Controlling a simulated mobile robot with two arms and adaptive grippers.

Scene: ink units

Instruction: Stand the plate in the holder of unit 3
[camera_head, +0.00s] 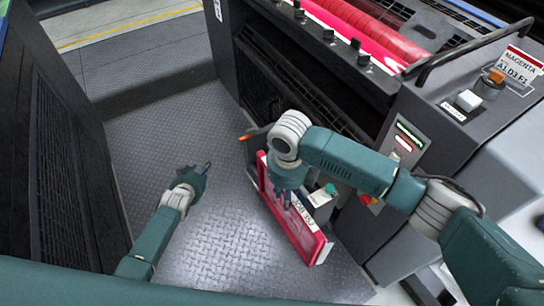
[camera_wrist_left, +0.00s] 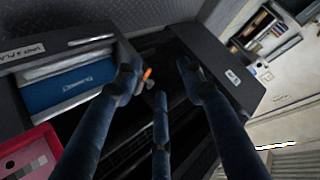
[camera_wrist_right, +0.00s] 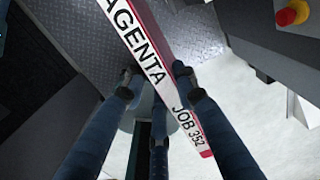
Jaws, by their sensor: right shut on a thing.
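The plate (camera_head: 290,222) is a thin magenta panel with a white label strip along its edge. In the right wrist view the strip of the plate (camera_wrist_right: 163,62) reads "MAGENTA" and "JOB 352". My right gripper (camera_head: 287,192) is shut on the plate's labelled edge and holds it above the floor, beside the press unit with the magenta rollers. My left gripper (camera_head: 205,170) is apart from it on the left; in the left wrist view its fingers (camera_wrist_left: 165,85) are spread and empty. I cannot pick out the unit 3 holder with certainty.
The press unit (camera_head: 300,50) with its "MAGENTA" sign (camera_head: 519,68) stands at the right. A dark cabinet (camera_head: 60,150) stands at the left. The metal floor (camera_head: 215,235) between is clear. A blue panel (camera_wrist_left: 68,90) sits in a labelled rack in the left wrist view.

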